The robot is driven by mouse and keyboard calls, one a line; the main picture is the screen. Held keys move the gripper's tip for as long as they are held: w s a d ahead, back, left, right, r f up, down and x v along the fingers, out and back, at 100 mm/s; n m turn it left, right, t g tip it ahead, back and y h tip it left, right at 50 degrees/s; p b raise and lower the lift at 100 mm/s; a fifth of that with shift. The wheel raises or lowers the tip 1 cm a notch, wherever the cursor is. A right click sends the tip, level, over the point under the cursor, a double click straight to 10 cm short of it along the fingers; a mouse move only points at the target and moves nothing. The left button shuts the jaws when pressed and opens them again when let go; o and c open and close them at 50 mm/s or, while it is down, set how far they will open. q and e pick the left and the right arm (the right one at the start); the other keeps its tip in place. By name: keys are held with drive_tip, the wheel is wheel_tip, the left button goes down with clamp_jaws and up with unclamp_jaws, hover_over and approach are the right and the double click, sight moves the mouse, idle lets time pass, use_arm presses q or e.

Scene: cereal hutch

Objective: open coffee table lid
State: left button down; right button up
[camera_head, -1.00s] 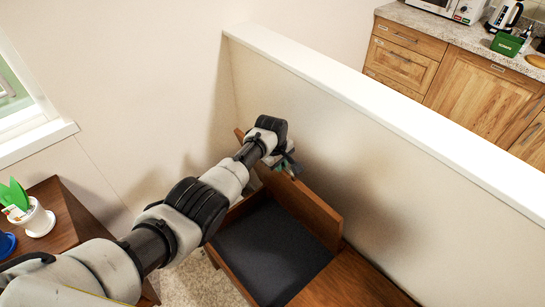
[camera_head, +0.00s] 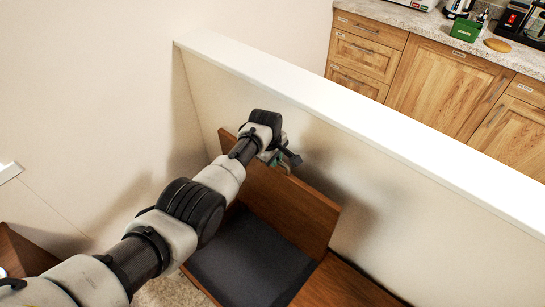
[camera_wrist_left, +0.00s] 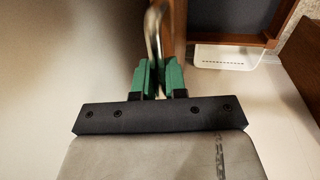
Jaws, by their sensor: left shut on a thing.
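The coffee table's wooden lid (camera_head: 295,205) is raised and stands steeply tilted up along the side by the low wall. Below it the table's open compartment (camera_head: 245,265) shows a dark grey bottom. My left gripper (camera_head: 286,160) is at the upper part of the lid, on the wall side. In the left wrist view its green fingers (camera_wrist_left: 158,75) are shut on a curved metal handle (camera_wrist_left: 153,32) beside the brown lid edge (camera_wrist_left: 178,28). My arm hides the lid's far left part and part of the compartment. My right gripper is out of view.
A low white-topped wall (camera_head: 350,115) runs close behind the lid. Wooden kitchen cabinets (camera_head: 440,85) with a counter stand beyond it. A brown piece of furniture (camera_head: 25,255) is at the lower left. A white object (camera_wrist_left: 225,57) shows under the table in the wrist view.

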use_arm(q)
drive_tip(key=c, duration=1.4)
unclamp_jaws()
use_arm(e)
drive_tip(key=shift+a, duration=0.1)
use_arm(q)
drive_tip(key=shift+o, duration=1)
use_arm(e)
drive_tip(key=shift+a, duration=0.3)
use_arm(q)
drive_tip(key=shift+r, duration=0.5)
use_arm(e)
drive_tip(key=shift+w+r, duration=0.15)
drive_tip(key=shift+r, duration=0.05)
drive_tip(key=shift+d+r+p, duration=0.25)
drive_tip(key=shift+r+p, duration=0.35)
drive_tip(key=shift+p, duration=0.2)
use_arm(q)
drive_tip(key=v, duration=0.9)
drive_tip(key=shift+r, duration=0.4)
drive_tip(key=shift+s, duration=0.15)
